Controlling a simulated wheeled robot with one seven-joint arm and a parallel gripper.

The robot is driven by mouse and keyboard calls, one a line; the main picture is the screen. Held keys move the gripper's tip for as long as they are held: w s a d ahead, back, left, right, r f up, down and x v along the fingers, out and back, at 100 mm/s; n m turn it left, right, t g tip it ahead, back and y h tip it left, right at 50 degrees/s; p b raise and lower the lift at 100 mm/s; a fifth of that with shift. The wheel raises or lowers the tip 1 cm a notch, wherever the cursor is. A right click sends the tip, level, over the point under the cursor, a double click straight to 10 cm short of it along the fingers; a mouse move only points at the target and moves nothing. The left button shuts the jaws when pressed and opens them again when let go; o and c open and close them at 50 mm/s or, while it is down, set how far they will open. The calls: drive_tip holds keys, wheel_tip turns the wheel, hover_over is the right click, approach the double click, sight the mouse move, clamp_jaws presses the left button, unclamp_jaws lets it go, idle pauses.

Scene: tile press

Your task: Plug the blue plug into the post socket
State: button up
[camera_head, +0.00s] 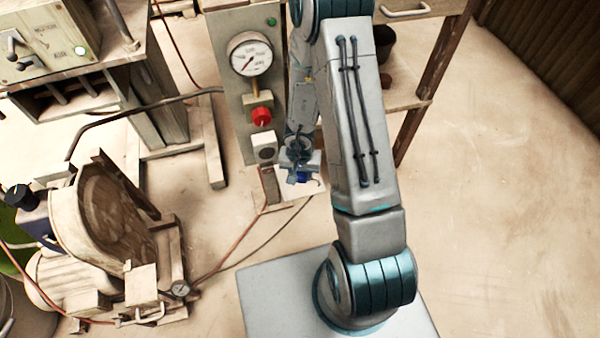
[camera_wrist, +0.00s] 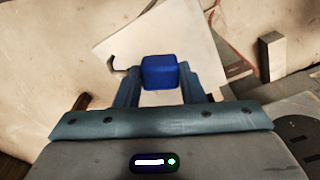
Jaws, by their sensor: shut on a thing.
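The blue plug (camera_wrist: 160,72) sits between the two fingers of my gripper (camera_wrist: 160,86) in the wrist view, and the gripper is shut on it. In the head view my gripper (camera_head: 298,172) is low beside the post, with a bit of the blue plug (camera_head: 304,178) showing under it. The post (camera_head: 238,103) carries a pale box with a round dark face, which looks like the socket (camera_head: 265,152). The plug is apart from that box, to its lower right in the picture. The plug's front end is hidden.
The post also bears a gauge (camera_head: 250,55) and a red knob (camera_head: 261,115). A pale board (camera_wrist: 200,45) with a dark hook (camera_wrist: 117,66) lies beyond the plug. A machine (camera_head: 100,215) stands at left, with a hose along the floor. Floor at right is clear.

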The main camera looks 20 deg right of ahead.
drive_tip(key=shift+f, duration=0.1)
drive_tip(key=o, duration=1.1)
drive_tip(key=shift+o, duration=0.2)
drive_tip(key=shift+s+a+r+p, duration=0.25)
drive_tip(key=shift+s+a+r, duration=0.05)
drive_tip(key=shift+s+r, duration=0.4)
drive_tip(key=shift+s+a+r+p, duration=0.3)
drive_tip(key=shift+s+r, duration=0.25)
drive_tip(key=shift+r, duration=0.2)
drive_tip(key=s+a+r, duration=0.2)
drive_tip(key=s+r, duration=0.2)
drive_tip(key=shift+s+a+p, duration=0.15)
drive_tip(key=shift+s+p, duration=0.25)
drive_tip(key=shift+p, duration=0.05)
